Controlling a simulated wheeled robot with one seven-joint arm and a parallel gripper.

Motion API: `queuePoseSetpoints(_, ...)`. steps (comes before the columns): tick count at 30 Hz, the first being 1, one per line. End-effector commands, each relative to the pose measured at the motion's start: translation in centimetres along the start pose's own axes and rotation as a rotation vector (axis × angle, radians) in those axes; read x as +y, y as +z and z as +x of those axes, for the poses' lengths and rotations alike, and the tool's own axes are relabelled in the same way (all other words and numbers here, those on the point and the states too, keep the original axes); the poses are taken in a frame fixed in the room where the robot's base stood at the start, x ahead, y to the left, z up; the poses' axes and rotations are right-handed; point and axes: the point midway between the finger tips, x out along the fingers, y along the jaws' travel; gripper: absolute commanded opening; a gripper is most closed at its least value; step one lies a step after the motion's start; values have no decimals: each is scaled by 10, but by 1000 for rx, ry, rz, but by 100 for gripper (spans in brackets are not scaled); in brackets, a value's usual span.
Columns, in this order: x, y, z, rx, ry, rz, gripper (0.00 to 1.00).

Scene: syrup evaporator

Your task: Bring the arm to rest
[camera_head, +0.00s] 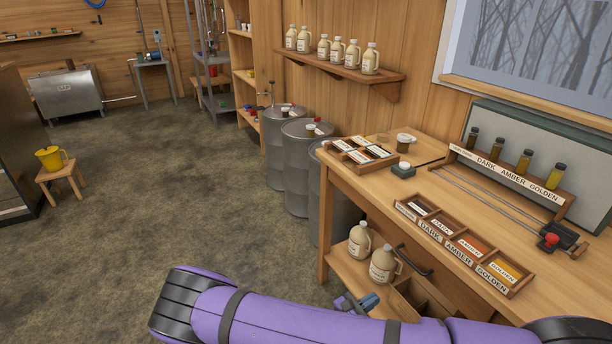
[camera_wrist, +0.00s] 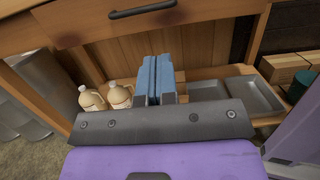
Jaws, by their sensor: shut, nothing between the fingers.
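My purple arm reaches across the bottom of the head view, in front of the wooden workbench (camera_head: 330,192). My gripper shows in the wrist view (camera_wrist: 155,76) with its two blue fingers side by side, shut and empty. It points toward the space under the bench, with the drawer handle (camera_wrist: 142,9) above it. In the head view only a small blue part of my gripper (camera_head: 368,301) shows past the arm, near the lower shelf. Two cream jugs (camera_wrist: 106,97) stand on that shelf to the left of the fingers. I cannot tell the exact gap between fingers and shelf.
A labelled sorting tray (camera_head: 408,212) and a sample rack (camera_head: 512,172) sit on the bench top. Grey drums (camera_head: 299,150) stand beside the bench. Grey metal trays (camera_wrist: 258,97) lie on the lower shelf. The floor (camera_head: 150,200) at left is open, with a stool (camera_head: 62,174) farther off.

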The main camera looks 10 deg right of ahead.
Motion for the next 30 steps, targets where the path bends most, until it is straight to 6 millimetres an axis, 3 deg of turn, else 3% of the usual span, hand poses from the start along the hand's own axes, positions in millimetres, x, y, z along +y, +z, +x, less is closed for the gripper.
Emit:
queuePoseSetpoints(8,5,28,-6,112,-135,67,0)
queuePoseSetpoints(19,15,101,-8,354,-437,229,0)
queuePoseSetpoints(30,20,182,5,581,-712,414,0)
